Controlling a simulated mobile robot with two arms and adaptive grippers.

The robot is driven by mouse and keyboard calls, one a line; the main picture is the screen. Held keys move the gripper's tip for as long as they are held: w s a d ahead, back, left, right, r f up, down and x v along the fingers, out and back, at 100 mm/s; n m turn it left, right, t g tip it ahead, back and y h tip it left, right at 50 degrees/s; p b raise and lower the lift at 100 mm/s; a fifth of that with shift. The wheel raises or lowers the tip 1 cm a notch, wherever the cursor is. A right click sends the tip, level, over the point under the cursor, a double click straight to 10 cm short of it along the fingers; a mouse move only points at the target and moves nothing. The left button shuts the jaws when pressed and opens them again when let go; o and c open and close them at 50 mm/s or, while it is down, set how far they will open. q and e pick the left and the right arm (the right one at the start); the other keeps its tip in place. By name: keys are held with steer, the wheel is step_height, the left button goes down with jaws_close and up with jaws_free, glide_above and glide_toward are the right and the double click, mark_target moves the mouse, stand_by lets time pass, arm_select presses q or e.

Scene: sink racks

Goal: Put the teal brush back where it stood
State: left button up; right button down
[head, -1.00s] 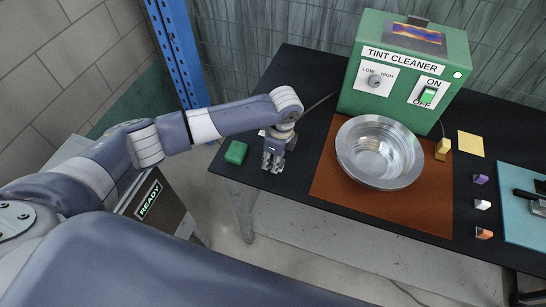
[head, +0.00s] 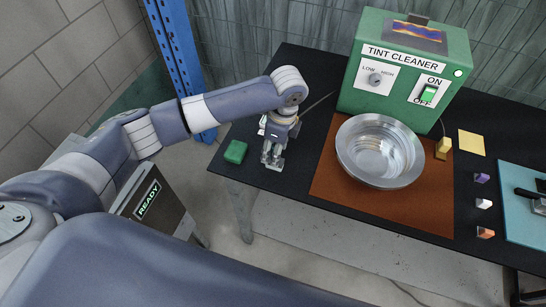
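I cannot make out a teal brush in the head view. My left gripper (head: 272,163) points down over the black table's left part, with its fingers low near the surface. Its fingers look close together, but I cannot tell whether they are open, shut or holding something. A small white piece (head: 262,131) shows at the gripper's left side; I cannot tell what it belongs to. A green block (head: 235,152) lies on the table left of the gripper, apart from it. My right gripper is not in view.
A metal bowl (head: 380,152) stands on a brown mat (head: 335,190) right of the gripper. Behind it is the green TINT CLEANER machine (head: 405,70). Small blocks, a yellow square (head: 471,144) and a teal board (head: 515,225) with a dark item lie farther right.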

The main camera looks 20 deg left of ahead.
arm_select(q)
steer(key=r, duration=0.6)
steer(key=shift+d+b, duration=0.4)
steer(key=shift+r, duration=0.55)
